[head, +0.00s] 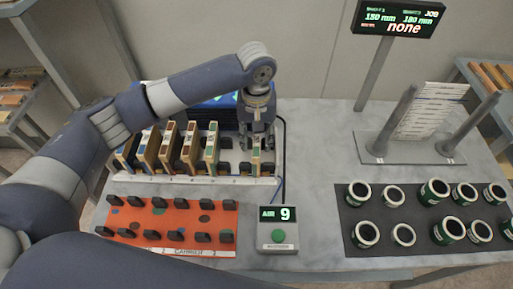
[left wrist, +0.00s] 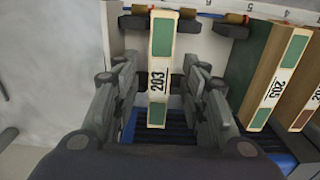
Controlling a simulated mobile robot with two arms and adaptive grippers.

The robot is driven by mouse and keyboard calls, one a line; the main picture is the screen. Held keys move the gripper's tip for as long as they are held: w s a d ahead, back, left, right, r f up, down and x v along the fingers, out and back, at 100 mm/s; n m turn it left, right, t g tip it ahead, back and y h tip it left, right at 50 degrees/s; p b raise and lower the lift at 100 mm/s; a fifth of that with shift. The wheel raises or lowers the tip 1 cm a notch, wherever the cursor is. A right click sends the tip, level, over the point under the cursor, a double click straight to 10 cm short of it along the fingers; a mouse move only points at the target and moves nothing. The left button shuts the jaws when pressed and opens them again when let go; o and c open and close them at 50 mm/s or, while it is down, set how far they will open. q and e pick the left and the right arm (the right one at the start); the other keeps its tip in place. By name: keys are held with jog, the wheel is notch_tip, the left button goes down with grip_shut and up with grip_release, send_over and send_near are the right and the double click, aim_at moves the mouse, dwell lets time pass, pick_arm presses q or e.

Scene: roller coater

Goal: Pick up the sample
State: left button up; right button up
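The samples are flat, book-like panels with wooden edges, standing upright in a slotted white rack (head: 210,179) in the head view. One panel, marked 203 (head: 256,166), stands at the rack's right end, apart from the others. In the left wrist view panel 203 (left wrist: 159,70) has green patches and a pale label. My left gripper (head: 257,143) is over this panel. In the left wrist view the fingers of my left gripper (left wrist: 162,100) are open, one on each side of panel 203, with gaps showing. My right gripper is not in view.
Several other panels (head: 190,145) stand left of the gripper. An orange carrier (head: 160,220) with black clips lies in front, beside a box with a green button (head: 278,236).

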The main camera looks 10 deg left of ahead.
pick_arm(q)
jog(key=shift+f+p, duration=0.45)
jog(key=shift+f, duration=0.25)
notch_tip(320, 180, down, 4)
jog(key=shift+r+p, duration=0.25)
jog(key=shift+p, duration=0.3)
jog(key=shift+w+f, duration=0.1)
jog(key=shift+f, duration=0.25)
grip_shut()
